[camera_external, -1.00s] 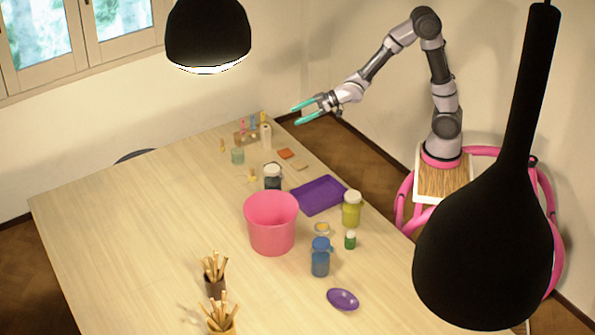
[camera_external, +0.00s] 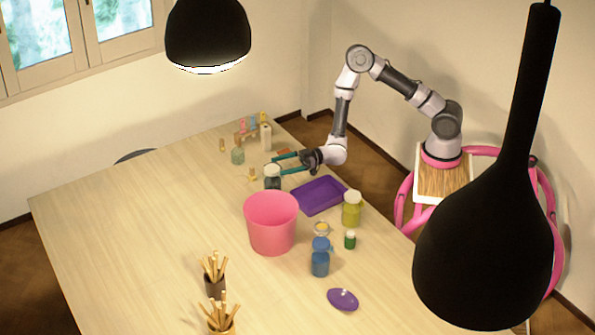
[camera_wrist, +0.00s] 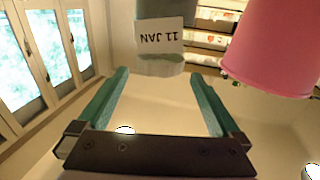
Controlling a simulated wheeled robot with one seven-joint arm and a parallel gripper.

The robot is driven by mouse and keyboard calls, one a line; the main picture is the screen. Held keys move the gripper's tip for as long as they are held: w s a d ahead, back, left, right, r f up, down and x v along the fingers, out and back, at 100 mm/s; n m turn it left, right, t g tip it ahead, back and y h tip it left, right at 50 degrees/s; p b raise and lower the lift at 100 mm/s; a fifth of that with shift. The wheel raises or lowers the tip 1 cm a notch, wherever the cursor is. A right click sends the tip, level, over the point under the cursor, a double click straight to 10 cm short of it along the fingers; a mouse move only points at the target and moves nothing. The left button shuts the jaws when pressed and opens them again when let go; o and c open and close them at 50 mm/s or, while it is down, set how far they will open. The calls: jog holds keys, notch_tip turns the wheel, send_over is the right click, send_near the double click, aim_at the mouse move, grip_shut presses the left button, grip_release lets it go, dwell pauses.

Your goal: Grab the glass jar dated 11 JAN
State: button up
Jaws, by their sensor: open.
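The glass jar dated 11 JAN (camera_wrist: 163,15) shows upside down at the top of the wrist view, with a white label reading "11 JAN". In the external view a dark glass jar with a white lid (camera_external: 272,183) stands upright behind the pink bucket; it appears to be the same one. My gripper (camera_external: 276,163) is open beside this jar, its teal fingers pointing left toward it at about lid height. In the wrist view my gripper (camera_wrist: 157,76) has its fingers spread to either side of the jar's line, with nothing gripped. Whether the fingertips reach past the jar is unclear.
A pink bucket (camera_external: 271,228) stands close in front of the jar. A purple tray (camera_external: 320,195) lies to the right, with a yellow-green jar (camera_external: 352,210) past it.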

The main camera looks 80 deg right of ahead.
aim_at(265, 174)
jog(key=shift+w+a+f, duration=0.65)
jog(key=shift+w+f, duration=0.2)
jog(key=shift+f, duration=0.1)
jog(key=shift+x, duration=2.7)
jog(key=shift+d, duration=0.1)
grip_shut()
